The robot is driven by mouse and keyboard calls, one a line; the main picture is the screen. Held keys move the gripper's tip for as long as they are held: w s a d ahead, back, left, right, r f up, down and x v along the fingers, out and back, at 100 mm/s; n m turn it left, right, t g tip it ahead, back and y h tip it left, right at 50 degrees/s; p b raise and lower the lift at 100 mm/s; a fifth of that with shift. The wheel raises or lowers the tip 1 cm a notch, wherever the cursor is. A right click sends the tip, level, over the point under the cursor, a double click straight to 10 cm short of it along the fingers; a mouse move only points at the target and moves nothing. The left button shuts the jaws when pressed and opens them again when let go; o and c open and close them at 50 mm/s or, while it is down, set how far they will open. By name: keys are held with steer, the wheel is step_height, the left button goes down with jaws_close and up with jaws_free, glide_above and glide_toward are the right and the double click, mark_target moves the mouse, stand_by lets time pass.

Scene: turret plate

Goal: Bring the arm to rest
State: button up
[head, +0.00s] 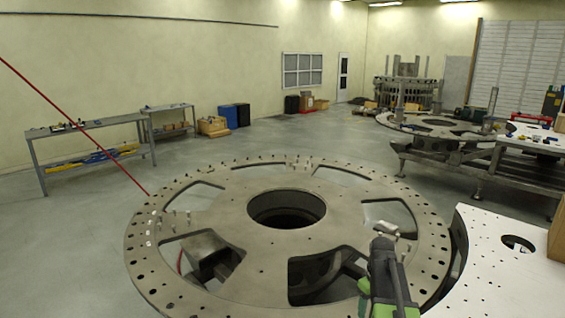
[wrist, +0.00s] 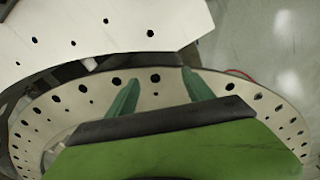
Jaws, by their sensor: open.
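My gripper (wrist: 160,78) shows in the wrist view as two green fingers standing apart beyond a dark bar and a green body. It is open, with nothing between the fingers. Behind them lies the holed rim of the round turret plate (wrist: 80,101). In the head view the grey turret plate (head: 240,232) fills the lower middle, with a round centre hole and several cut-outs. My dark and green arm stands over its right front part. I cannot tell the gap between gripper and plate.
A white holed plate (head: 500,275) lies close at the lower right and also shows in the wrist view (wrist: 95,30). Small pegs stand on the turret plate's rim. A workbench (head: 90,125) stands at the left. The floor between bench and turret is clear.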

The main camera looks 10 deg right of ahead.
steer(key=s+a+f+m+b, duration=0.1)
steer(key=s+a+f+b, duration=0.1)
steer(key=a, duration=0.6)
steer(key=s+a+f+m+b, duration=0.1)
steer(key=s+a+f+b, duration=0.1)
steer(key=a, duration=0.6)
steer(key=s+a+f+m+b, duration=0.1)
steer(key=s+a+f+b, duration=0.1)
steer(key=a+f, duration=0.3)
steer(key=a+b, duration=0.1)
steer(key=a, duration=0.2)
steer(key=shift+a+f, duration=0.3)
steer(key=shift+f, duration=0.1)
steer(key=shift+s, duration=0.1)
